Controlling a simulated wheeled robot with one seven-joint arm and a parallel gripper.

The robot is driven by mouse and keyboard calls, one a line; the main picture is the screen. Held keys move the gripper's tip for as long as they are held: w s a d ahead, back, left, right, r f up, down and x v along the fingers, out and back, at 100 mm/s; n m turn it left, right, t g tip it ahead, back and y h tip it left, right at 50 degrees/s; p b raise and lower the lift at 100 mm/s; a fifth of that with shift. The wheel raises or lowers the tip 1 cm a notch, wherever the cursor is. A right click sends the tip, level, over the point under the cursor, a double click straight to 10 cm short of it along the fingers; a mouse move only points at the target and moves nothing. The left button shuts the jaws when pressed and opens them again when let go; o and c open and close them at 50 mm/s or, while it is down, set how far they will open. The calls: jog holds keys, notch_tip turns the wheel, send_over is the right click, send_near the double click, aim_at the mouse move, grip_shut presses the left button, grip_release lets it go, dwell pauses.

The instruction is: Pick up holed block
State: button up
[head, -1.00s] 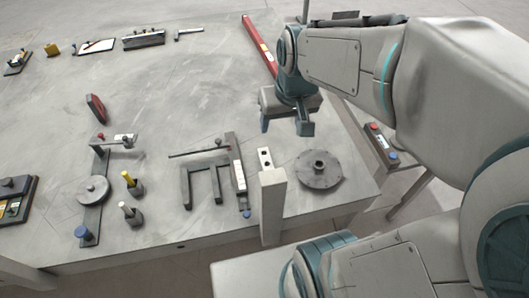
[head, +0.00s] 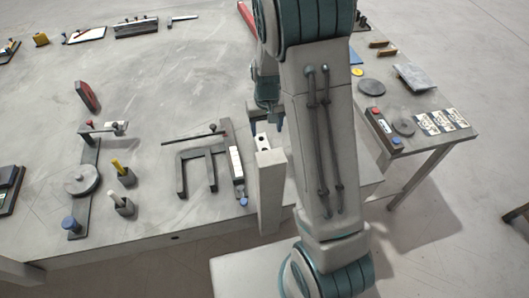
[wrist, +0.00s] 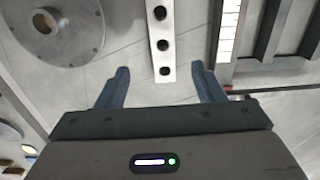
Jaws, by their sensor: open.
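The holed block (wrist: 163,38) is a pale narrow bar with a row of dark round holes. In the wrist view it runs down from the top edge, and its near end lies in line with the gap between my fingertips. In the head view the holed block (head: 262,142) shows as a small piece behind a grey post, partly hidden. My gripper (wrist: 160,71) is open and empty, with one blue finger on each side of the bar's near end. In the head view my gripper (head: 269,117) is just behind the block, partly hidden by my arm. I cannot tell its exact height above the table.
A grey post (head: 271,190) stands at the table's front edge close to the block. A dark fork-shaped fixture (head: 183,172) and a scaled bar (head: 236,165) lie left of it. A round flange disc (wrist: 60,25) lies left of the block in the wrist view.

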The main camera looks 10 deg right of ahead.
send_over(265, 148)
jog(key=s, duration=0.2)
jog(key=f, duration=0.6)
jog(key=shift+w+f+p, duration=0.15)
jog(key=shift+w+p, duration=0.1)
jog(key=shift+p, duration=0.05)
jog(key=shift+w+a+f+p, duration=0.15)
jog(key=shift+f+p, duration=0.3)
jog(key=shift+f, duration=0.95)
jog(key=shift+w+f+p, duration=0.1)
jog(key=shift+f+p, duration=0.3)
jog(key=shift+f, duration=0.95)
jog(key=shift+r, duration=0.1)
grip_shut()
